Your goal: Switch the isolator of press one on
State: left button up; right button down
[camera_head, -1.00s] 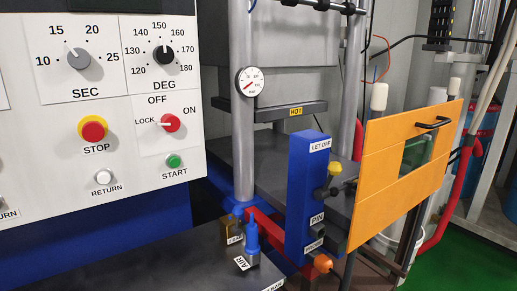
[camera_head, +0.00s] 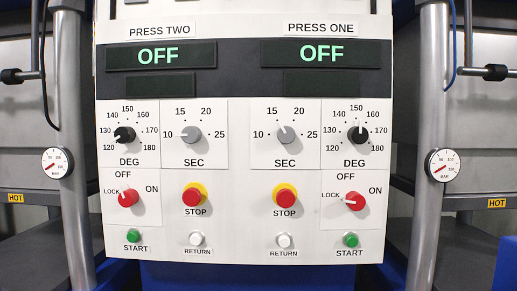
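The isolator of press one is a red rotary knob (camera_head: 354,201) at the lower right of the white control panel (camera_head: 240,232). Its white pointer is turned left toward LOCK, with OFF above and ON to the upper right. The press one display (camera_head: 322,54) at the top right reads OFF in green. Neither of my grippers is in view.
Press two's matching red isolator (camera_head: 128,198) is at the panel's left, and its display (camera_head: 158,56) reads OFF. Press one's red STOP button (camera_head: 285,195) and green START button (camera_head: 351,240) are near its isolator. Gauges (camera_head: 443,165) stand on posts beside the panel.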

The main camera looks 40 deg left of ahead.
aim_at(355, 201)
jog(key=u, duration=0.4)
jog(key=k, duration=0.55)
jog(key=u, duration=1.2)
jog(key=i, duration=0.7)
jog(key=z, duration=0.45)
